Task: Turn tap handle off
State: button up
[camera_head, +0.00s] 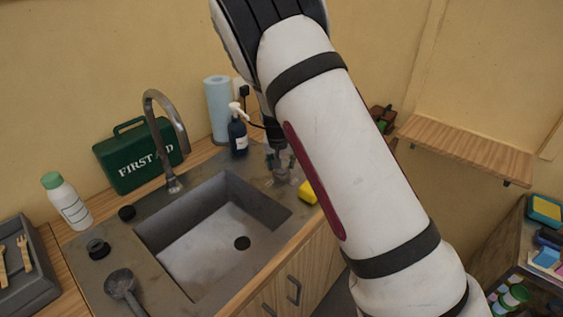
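A curved metal tap (165,135) rises behind the left part of the sink (218,215). Two dark round pieces sit on the counter left of the sink, a small knob (127,213) near the tap base and a larger one (97,247) further forward. I cannot tell which of them is the tap handle. No water stream can be made out. My gripper (281,172) points down low over the counter at the sink's back right, well to the right of the tap. My arm partly covers it, and its finger opening is too small to judge.
A green first-aid box (130,160) stands behind the tap. A dark pump bottle (237,136), a paper roll (219,108) and a yellow sponge (309,192) are near my gripper. A white bottle (68,203) and a dark ladle (122,288) are on the left.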

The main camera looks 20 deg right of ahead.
jog(key=o, duration=1.2)
jog(key=shift+c, duration=0.2)
jog(key=v, duration=1.2)
